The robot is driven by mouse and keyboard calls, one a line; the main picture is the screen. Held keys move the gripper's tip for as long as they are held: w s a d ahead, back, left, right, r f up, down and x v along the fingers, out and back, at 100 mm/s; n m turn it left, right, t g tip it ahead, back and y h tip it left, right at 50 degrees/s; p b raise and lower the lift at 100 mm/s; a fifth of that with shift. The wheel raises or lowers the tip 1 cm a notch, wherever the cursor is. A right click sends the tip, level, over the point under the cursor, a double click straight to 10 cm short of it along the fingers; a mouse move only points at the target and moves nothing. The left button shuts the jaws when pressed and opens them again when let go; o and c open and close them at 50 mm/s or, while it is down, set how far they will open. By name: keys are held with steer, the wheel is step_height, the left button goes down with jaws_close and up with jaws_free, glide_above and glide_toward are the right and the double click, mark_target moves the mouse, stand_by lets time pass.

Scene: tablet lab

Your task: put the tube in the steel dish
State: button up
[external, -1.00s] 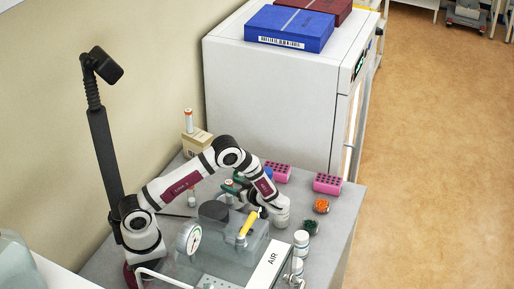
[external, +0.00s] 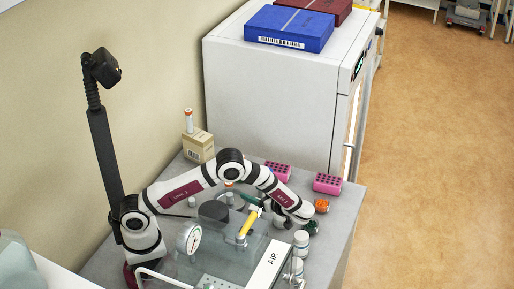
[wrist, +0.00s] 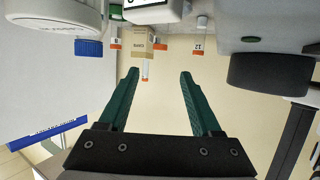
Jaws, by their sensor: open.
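A tube with an orange top (external: 188,121) stands upright on a cardboard box at the back by the wall. In the wrist view, which looks upside down, an orange-ended tube (wrist: 147,70) shows between my fingers, some way beyond them. Several other small orange-marked vials (wrist: 197,46) show there too, so I cannot be sure which is the task's tube. My gripper (wrist: 158,74) has its green fingers apart with nothing between them. I cannot make out a steel dish in either view.
The cardboard box (external: 198,148) stands at the wall. Pink racks (external: 328,183), an orange-filled container (external: 321,206) and white jars (external: 301,242) stand to the right.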

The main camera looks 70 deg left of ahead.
steer(key=w+a+r+m+t+h, duration=0.1)
steer(key=w+a+r+m+t, duration=0.1)
steer(key=w+r+m+t, duration=0.65)
steer(key=w+d+r+m+t+h, duration=0.65)
steer(key=d+r+t+h, duration=0.2)
steer(key=d+h, duration=0.2)
steer(key=s+d+f+m+g+h, duration=0.2)
steer(key=s+d+m+g, duration=0.15)
steer(key=s, duration=0.55)
steer(key=s+d+f+m+g+h, duration=0.1)
steer(key=s+d+m+g+h, duration=0.25)
steer(key=s, duration=0.55)
steer(key=s+a+f+m+g+y, duration=0.1)
steer(key=s+a+g, duration=0.1)
steer(key=s, duration=0.5)
steer(key=s+a+f+m+g+y, duration=0.2)
steer(key=s+a, duration=0.2)
steer(key=s, duration=0.4)
steer(key=s+a+f+m+g+y, duration=0.1)
steer(key=s+a+m+y, duration=0.1)
steer(key=s, duration=0.5)
steer(key=shift+s+a+f+g, duration=0.2)
steer(key=shift+s+a+g, duration=0.2)
steer(key=shift+a, duration=0.4)
